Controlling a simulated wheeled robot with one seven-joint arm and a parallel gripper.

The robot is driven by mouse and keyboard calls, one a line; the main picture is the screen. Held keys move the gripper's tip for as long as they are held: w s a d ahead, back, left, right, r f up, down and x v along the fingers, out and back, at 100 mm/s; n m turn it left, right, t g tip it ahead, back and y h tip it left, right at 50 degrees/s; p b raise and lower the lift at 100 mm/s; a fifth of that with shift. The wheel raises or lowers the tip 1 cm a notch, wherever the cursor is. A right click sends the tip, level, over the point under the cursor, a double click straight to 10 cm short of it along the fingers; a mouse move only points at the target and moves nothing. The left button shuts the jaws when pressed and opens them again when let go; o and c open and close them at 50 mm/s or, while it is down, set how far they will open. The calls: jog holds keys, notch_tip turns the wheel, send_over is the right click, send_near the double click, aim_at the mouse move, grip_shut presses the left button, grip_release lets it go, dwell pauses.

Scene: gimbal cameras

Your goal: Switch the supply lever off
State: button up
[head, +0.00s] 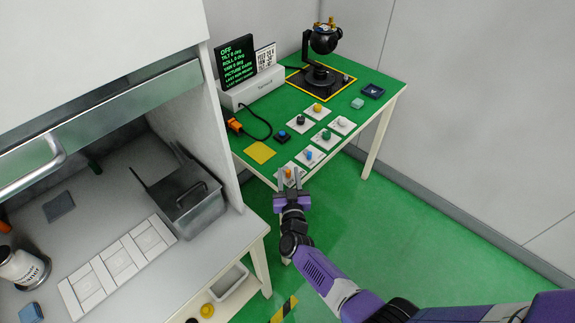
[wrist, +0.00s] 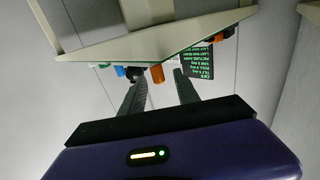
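An orange lever or knob (head: 287,172) stands on a white plate at the near edge of the green-topped table (head: 372,98). No readable label shows whether it is the supply lever. My gripper (head: 289,178) is at the near table edge, its fingers apart around the orange part as seen from the head. In the wrist view, which looks upside down, the orange part (wrist: 157,75) shows beyond and between my open fingers (wrist: 160,92), seemingly apart from them. A black screen (head: 236,64) reads OFF at its top, with tilt, roll and yaw at 0 deg.
Beside the orange part are blue (head: 309,154), green (head: 326,135), white (head: 342,122), black (head: 300,119) and yellow (head: 317,108) controls on plates. A gimbal camera (head: 324,40) stands at the back. A bench (head: 205,250) with a metal bin (head: 190,205) is at left.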

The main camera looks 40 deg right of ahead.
aim_at(288, 174)
jog(key=shift+v, duration=1.55)
jog(key=shift+s, duration=0.1)
jog(key=s+a+r+n+t+y, duration=0.1)
jog(key=s+a+r+n+y, duration=0.2)
jog(key=s, duration=0.4)
jog(key=s+a+n+t+y+b, duration=0.1)
jog(key=s+a+y, duration=0.1)
jog(key=s+a, duration=0.45)
jog(key=s+a+r+n+t+y, duration=0.1)
jog(key=s+a+r+n+y, duration=0.15)
jog(key=s, duration=0.55)
jog(key=s+a+r+g+y, duration=0.1)
jog(key=s+a+r+y, duration=0.1)
jog(key=s+a+r, duration=0.2)
jog(key=s+a+r+n+g+y+b, duration=0.1)
jog(key=s+a+r, duration=0.4)
jog(key=s+r, duration=0.5)
jog(key=shift+r+y+b, duration=0.2)
jog(key=shift+y+b, duration=0.1)
jog(key=shift+y, duration=0.25)
jog(key=shift+n, duration=0.25)
